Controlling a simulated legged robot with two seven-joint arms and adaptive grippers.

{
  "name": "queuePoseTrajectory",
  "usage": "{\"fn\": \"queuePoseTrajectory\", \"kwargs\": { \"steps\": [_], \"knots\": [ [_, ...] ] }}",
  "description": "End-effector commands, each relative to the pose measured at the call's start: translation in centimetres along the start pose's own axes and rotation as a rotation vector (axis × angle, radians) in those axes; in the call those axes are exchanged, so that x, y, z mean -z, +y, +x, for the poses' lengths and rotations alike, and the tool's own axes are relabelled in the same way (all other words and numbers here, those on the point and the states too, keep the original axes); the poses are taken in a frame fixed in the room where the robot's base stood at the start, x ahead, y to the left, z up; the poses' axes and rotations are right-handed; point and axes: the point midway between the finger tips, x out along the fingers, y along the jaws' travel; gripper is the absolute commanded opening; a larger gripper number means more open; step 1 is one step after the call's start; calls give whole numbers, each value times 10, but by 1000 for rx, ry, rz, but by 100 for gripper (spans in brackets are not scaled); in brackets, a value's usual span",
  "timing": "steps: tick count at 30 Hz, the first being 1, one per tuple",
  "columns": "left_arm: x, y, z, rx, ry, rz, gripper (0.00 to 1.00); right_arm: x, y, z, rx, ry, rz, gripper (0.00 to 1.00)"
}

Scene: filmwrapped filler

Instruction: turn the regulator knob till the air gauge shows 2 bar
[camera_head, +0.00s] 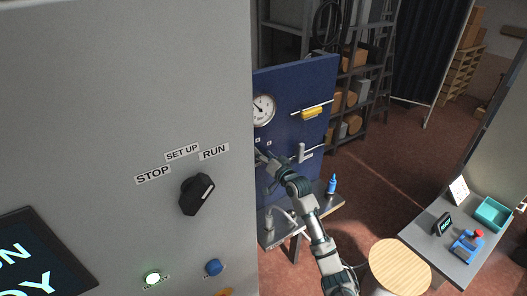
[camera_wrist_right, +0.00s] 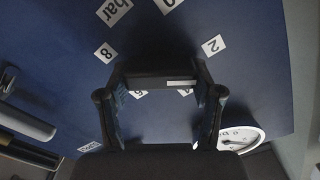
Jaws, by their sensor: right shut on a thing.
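The air gauge (camera_head: 263,109) is a round white dial on the blue panel (camera_head: 300,85). Its needle seems to point to the upper left, but its numbers are too small to read. In the right wrist view the dial (camera_wrist_right: 240,138) shows partly, at the lower right. My right gripper (camera_head: 262,156) is at the panel below the gauge. In the wrist view its fingers (camera_wrist_right: 160,84) are shut on the dark regulator knob (camera_wrist_right: 158,76), which has a white mark on its right part. Labels with numbers and "bar" surround it. My left gripper is not in view.
A large grey cabinet with a black selector (camera_head: 197,194) fills the left, close to my right arm. A yellow-handled part (camera_head: 312,113) and a grey handle (camera_head: 301,153) sit on the panel. A blue bottle (camera_head: 332,184) stands on the bench below. A round stool (camera_head: 399,267) is at right.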

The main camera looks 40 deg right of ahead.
Motion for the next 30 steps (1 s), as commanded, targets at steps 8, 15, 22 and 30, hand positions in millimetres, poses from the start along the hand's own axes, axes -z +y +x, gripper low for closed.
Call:
{"fn": "queuePoseTrajectory", "kwargs": {
  "steps": [8, 15, 22, 30],
  "knots": [
    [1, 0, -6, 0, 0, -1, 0, -10, 5, 1, -10, -22, 59, 31],
    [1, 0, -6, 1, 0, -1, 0, -11, 5, 1, -10, -21, 64, 31],
    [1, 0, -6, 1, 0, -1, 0, -11, 5, 1, -11, -21, 63, 80],
    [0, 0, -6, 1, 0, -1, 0, -5, 3, 0, -5, -10, 60, 91]
  ]
}}
